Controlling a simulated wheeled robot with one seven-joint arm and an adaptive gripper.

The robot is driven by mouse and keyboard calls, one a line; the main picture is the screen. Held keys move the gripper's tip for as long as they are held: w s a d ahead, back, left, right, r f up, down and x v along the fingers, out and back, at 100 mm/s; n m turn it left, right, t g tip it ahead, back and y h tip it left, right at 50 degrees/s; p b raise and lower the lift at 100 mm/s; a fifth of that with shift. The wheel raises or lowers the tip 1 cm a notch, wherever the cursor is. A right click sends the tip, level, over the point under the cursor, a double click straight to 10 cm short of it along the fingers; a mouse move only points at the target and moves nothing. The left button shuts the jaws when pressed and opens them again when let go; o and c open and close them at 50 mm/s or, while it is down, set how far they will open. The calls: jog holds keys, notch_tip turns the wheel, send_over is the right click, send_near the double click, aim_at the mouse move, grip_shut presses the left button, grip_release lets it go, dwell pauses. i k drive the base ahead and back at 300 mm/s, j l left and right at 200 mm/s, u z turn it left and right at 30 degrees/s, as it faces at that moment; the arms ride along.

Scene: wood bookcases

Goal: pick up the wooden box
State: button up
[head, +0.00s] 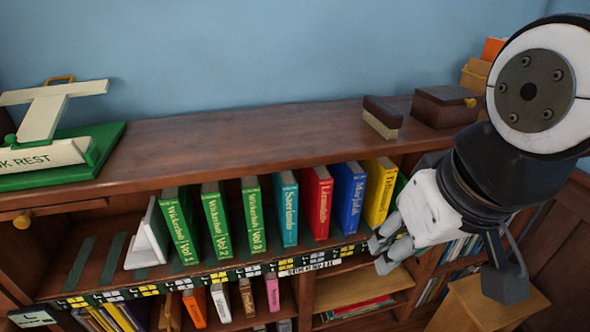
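A dark brown wooden box (445,107) with a small brass-coloured knob sits on top of the bookcase at the right, in the head view. Its lid looks closed. My gripper (378,256) hangs lower, in front of the shelf of books, to the left of the box in the picture and below it. Its two grey fingers look apart, with nothing seen between them. My arm rises at the right, close beside the box in the picture.
A dark and cream block (382,117) lies just left of the box. A green and cream book rest (60,150) stands at the far left. The bookcase top (230,140) between them is clear. A wooden stool-like piece (480,305) is at lower right.

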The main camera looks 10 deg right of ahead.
aim_at(433, 116)
jog(key=z, duration=0.75)
